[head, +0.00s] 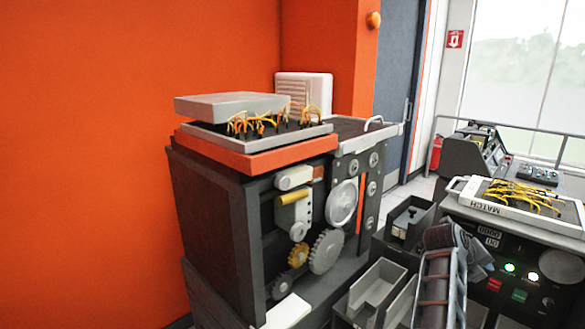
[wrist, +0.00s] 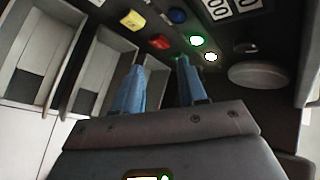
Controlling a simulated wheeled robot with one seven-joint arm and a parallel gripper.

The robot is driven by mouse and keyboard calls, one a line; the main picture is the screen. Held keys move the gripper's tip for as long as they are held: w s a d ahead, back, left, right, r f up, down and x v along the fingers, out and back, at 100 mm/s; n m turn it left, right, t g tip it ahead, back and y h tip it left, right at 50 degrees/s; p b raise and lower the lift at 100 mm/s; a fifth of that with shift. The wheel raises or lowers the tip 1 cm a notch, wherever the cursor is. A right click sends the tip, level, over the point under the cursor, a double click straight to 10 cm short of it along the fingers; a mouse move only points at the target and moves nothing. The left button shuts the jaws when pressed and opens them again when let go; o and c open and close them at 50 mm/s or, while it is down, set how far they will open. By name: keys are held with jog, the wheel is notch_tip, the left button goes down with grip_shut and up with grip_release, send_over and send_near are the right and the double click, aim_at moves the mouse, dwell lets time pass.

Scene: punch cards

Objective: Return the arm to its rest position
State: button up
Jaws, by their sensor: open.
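My gripper (wrist: 160,64) shows in the wrist view as two blue fingers standing apart, with nothing between them. It is open in front of a dark panel with a lit green button (wrist: 197,41), a white light (wrist: 211,57) and a red button (wrist: 160,42). In the head view my arm reaches up from the bottom right, and my gripper (head: 484,264) is near the front of the console marked MATCH. The fingers are small and dark there, and I cannot tell whether they touch the panel.
Grey open bins (head: 377,286) lie left of my arm. A geared machine (head: 250,222) with an orange-edged top and yellow wires stands at centre. The console's white MATCH board (head: 482,206) holds yellow wires. An orange wall (head: 90,150) fills the left.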

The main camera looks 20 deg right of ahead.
jog(key=s+d+r+n+h, duration=0.3)
jog(key=s+r+n+h, duration=0.15)
jog(key=s+h, duration=0.4)
jog(key=s+a+r+n+t+h, duration=0.3)
jog(key=s+a+r+n+t, duration=0.25)
jog(key=a+n, duration=0.2)
jog(key=s+a+f+n+t+y, duration=0.2)
jog(key=s+a+n+t+y, duration=0.2)
jog(key=a+n+t+y, duration=0.5)
jog(key=s+a+f+n+t+y, duration=0.1)
jog(key=s+a+n+t+y, duration=0.35)
jog(key=a+n, duration=0.75)
jog(key=s+a+f+n+g+y, duration=0.1)
jog(key=s+a+n+g+y, duration=0.3)
jog(key=s+a, duration=0.9)
jog(key=a+n+y+b, duration=0.1)
jog(key=a+n+y, duration=0.2)
jog(key=a+y, duration=0.1)
jog(key=shift+s+f, duration=0.2)
jog(key=shift+f, duration=0.05)
jog(key=shift+d, duration=0.1)
